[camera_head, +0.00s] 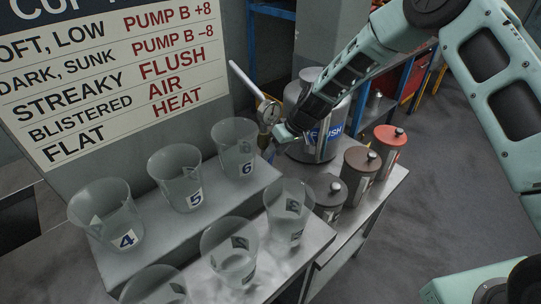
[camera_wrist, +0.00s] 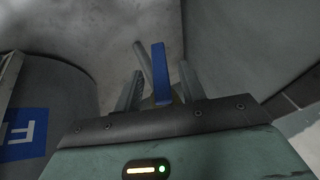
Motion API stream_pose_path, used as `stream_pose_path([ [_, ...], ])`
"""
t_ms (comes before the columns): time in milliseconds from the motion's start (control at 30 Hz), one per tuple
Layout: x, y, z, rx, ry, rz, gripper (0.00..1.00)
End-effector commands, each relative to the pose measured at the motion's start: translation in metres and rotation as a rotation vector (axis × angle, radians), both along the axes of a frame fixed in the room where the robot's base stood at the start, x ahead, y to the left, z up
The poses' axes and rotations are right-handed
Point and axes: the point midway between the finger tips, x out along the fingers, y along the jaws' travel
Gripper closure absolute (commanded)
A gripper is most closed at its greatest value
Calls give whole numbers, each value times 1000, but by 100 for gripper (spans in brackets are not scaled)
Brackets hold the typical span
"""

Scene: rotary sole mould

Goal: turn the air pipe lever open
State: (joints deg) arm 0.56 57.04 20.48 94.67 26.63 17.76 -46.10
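The air pipe (camera_head: 246,80) is a pale slanted tube behind the cups, with a round gauge (camera_head: 268,112) at its lower end. In the wrist view a blue lever (camera_wrist: 160,68) stands up between the two fingers of my gripper (camera_wrist: 162,90). A grey rod (camera_wrist: 143,58) shows beside it. The fingers are apart, with a gap visible on each side of the lever, so my gripper is open around it. In the head view my gripper (camera_head: 280,136) is beside the gauge, left of the flush canister. The lever's base is hidden behind the gripper body.
The grey FLUSH canister (camera_head: 325,140) stands close to my gripper; it also shows at left in the wrist view (camera_wrist: 60,85). Several lidded pots, including a red-lidded one (camera_head: 388,145), stand to its right. Clear numbered cups (camera_head: 234,150) fill the bench front. A sign (camera_head: 110,80) stands behind.

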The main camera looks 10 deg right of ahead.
Motion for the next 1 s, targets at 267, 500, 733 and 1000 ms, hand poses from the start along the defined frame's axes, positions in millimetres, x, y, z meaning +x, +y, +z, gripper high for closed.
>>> stream_pose_path([
  [267, 5, 14, -27, 0, 1, 1, 60],
  [500, 6, 16, -30, 1, -1, 0, 60],
  [733, 5, 16, -30, 0, 0, 0, 93],
  [1000, 5, 16, -31, -30, -17, 4, 100],
])
